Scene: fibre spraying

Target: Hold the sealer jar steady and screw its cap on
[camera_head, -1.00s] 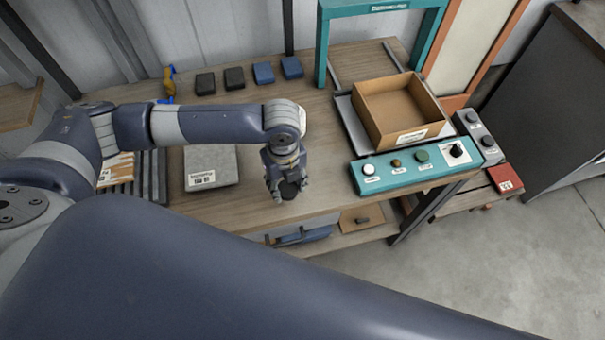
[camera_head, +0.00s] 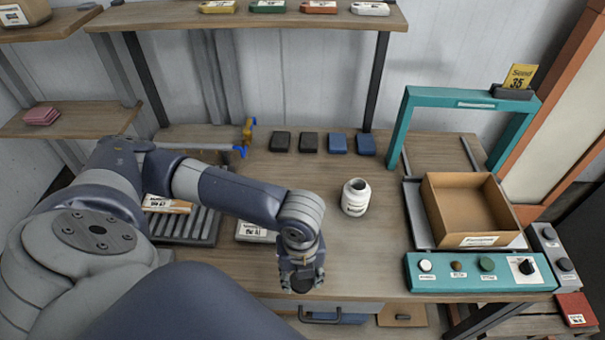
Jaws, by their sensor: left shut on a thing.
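The white sealer jar (camera_head: 355,198) stands upright on the workbench, with a dark-lettered label on its side and no cap visible on its neck. My left gripper (camera_head: 301,283) points down near the bench's front edge, in front of the jar and to its left, apart from it. It is shut on a dark round thing that looks like the cap (camera_head: 302,284), mostly hidden by the fingers. My right gripper is out of view.
A cardboard box (camera_head: 470,212) sits in a tray at the right, behind a teal button panel (camera_head: 480,272). A teal frame (camera_head: 405,125) stands behind. Dark and blue blocks (camera_head: 338,144) line the back. A grey plate (camera_head: 255,231) lies left of the gripper. Bench around the jar is clear.

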